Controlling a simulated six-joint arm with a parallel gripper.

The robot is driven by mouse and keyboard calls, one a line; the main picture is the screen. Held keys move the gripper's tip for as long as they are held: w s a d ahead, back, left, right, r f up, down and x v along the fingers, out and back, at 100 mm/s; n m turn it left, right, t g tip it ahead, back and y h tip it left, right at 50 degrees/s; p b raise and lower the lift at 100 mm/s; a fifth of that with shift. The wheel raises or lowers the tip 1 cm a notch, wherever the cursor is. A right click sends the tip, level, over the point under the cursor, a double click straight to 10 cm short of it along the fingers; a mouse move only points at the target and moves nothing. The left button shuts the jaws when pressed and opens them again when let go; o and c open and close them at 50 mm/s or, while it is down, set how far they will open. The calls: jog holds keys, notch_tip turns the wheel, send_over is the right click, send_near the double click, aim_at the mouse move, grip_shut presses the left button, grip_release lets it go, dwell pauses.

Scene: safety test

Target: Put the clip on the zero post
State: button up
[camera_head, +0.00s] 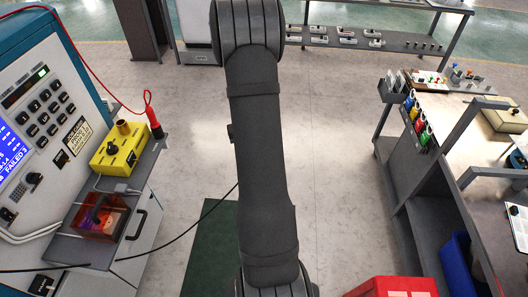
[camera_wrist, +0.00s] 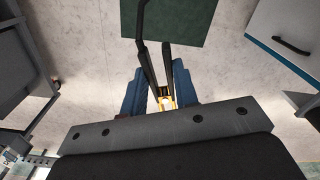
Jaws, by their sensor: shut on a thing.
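In the wrist view my gripper (camera_wrist: 163,90) is shut, with its two blue-padded fingers around a dark, two-pronged clip (camera_wrist: 149,72) with a yellow metal part between the fingertips. A black lead runs up from the clip. The arm hides my gripper in the head view. A brass post (camera_head: 123,127) stands on the yellow box (camera_head: 118,151) on the grey cabinet at left, with a black knob beside it. I cannot read a zero mark there. My gripper is apart from this box, over the floor.
A red probe (camera_head: 153,122) on a red cable stands behind the yellow box. An orange see-through box (camera_head: 101,220) sits in front of it. A black cable (camera_head: 190,226) crosses from the left towards my arm. The test console (camera_head: 45,120) is left; a workbench (camera_head: 462,110) is right.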

jog(key=s+a+r+n, duration=0.3)
jog(key=s+a, duration=0.3)
jog(key=a, duration=0.9)
jog(key=s+a+r+n, duration=0.3)
jog(key=s+a+n, duration=0.3)
jog(key=a, duration=0.9)
jog(key=s+a+r+n, duration=0.3)
jog(key=s+a+n, duration=0.2)
jog(key=a, duration=1)
jog(key=shift+s+r, duration=0.35)
jog(key=shift+s, duration=0.1)
jog(key=shift+a, duration=0.45)
jog(key=shift+a, duration=0.75)
jog(key=shift+a, duration=0.1)
jog(key=shift+a, duration=0.35)
jog(key=shift+w+a, duration=0.1)
jog(key=shift+a, duration=0.05)
